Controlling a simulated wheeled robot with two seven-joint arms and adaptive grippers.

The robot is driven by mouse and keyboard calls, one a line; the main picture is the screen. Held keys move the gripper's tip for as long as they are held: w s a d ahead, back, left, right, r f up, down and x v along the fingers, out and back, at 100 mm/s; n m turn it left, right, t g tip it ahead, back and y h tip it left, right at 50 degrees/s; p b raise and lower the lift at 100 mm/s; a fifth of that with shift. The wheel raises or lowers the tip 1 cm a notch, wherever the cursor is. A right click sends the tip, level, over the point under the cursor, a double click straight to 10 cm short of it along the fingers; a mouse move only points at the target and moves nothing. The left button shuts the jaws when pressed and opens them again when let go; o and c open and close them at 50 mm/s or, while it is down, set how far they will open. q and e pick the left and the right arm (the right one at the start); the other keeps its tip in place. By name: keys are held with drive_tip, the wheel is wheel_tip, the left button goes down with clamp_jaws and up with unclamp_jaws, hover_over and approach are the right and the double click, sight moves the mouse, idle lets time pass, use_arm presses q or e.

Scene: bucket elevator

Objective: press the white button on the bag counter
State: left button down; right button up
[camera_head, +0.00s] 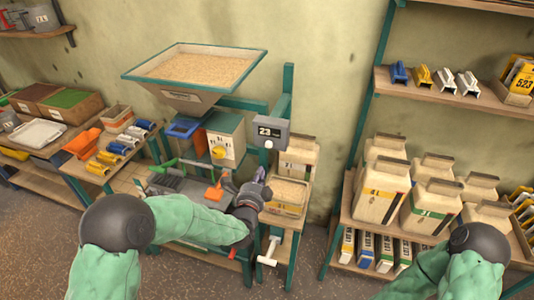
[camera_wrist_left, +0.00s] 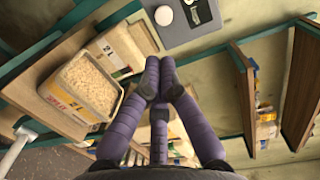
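The bag counter (camera_head: 270,132) is a grey box on a green post, with a dark display reading 23. Its round white button (camera_head: 268,144) is on the lower front. In the left wrist view the counter (camera_wrist_left: 188,28) is at the top, with the white button (camera_wrist_left: 163,15) just above and ahead of my fingertips. My left gripper (camera_head: 262,176) is below the counter, apart from the button. In the left wrist view its purple fingers (camera_wrist_left: 160,64) are drawn together with nothing between them. My right arm shows at the lower right, but its gripper is out of view.
An open container of grain (camera_head: 286,194) stands beside my left gripper. A hopper of grain (camera_head: 194,72) is above left, with a blue bin (camera_head: 184,128) below it. Shelves with several canisters (camera_head: 381,190) are to the right. Space between gripper and counter looks clear.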

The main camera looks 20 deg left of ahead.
sight(268, 146)
use_arm(q)
drive_tip(key=w, duration=1.1)
drive_tip(key=shift+w+a+f+b, duration=0.25)
drive_tip(key=shift+w+a+b, duration=0.05)
drive_tip(key=shift+a+b, duration=0.1)
drive_tip(key=shift+w+b, duration=0.55)
drive_tip(key=shift+w, duration=0.2)
drive_tip(key=shift+r, duration=0.2)
drive_tip(key=shift+w, duration=0.1)
drive_tip(key=shift+a, duration=0.1)
